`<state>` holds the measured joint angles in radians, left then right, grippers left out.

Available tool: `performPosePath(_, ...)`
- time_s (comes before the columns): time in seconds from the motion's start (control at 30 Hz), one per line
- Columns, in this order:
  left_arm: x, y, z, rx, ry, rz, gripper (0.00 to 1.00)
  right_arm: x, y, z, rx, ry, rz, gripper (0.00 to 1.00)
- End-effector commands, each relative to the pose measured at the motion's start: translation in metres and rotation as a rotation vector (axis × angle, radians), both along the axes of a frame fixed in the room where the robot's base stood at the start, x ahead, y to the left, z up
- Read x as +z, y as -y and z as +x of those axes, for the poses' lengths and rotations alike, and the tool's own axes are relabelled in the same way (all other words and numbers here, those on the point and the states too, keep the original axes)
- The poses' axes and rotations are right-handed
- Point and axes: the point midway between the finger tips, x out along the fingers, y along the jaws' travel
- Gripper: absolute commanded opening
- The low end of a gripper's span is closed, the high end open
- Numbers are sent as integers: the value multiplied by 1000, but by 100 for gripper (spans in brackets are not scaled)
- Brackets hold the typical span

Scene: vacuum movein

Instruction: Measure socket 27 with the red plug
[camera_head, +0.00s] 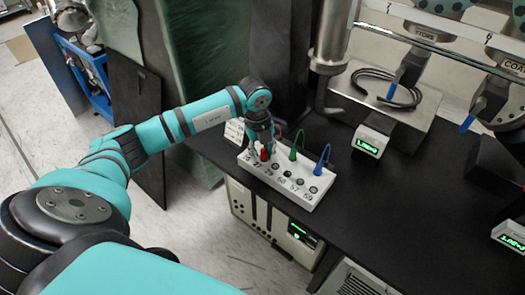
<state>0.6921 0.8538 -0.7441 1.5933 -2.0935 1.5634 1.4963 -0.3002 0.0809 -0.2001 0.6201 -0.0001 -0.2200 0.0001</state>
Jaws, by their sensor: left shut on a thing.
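A white socket board (315,192) with a row of numbered sockets lies at the front edge of the black table. The labels are small; 27 seems to be near the left end. My left gripper (263,146) is over the left part of the board, pointing down and shut on the red plug (264,155). The red plug is close above or at the sockets near 27; I cannot tell whether it is seated. The green plug (293,153) and the blue plug (318,168) stand along the board's back, each with a looped cable. My right gripper is not in view.
A small display (368,141) with green digits stands right of the board. Behind it is a metal plate (385,100) with a coiled black cable. A metal column (331,45) rises behind the board.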

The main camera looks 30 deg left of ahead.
Motion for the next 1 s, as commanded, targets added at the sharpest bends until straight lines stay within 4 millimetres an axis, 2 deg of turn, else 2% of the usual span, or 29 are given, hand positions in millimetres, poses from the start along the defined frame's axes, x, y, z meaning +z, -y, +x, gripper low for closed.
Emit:
performPosePath(0.2, -3, 0, 0, 0, 1, -1, 0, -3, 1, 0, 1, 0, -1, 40)
performPosePath(0.23, -3, 0, 0, 0, 2, 0, 26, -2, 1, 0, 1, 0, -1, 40)
performPosePath(0.4, -2, 0, 0, 0, 1, -1, 48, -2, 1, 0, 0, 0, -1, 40)
performPosePath(0.77, 3, 0, 0, 0, 2, 0, 49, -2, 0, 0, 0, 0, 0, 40)
performPosePath(0.87, 15, -1, 0, -1, 4, 0, 49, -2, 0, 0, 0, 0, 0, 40)
performPosePath(1.0, 45, -3, -3, -1, 6, 1, 49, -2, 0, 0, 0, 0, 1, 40)
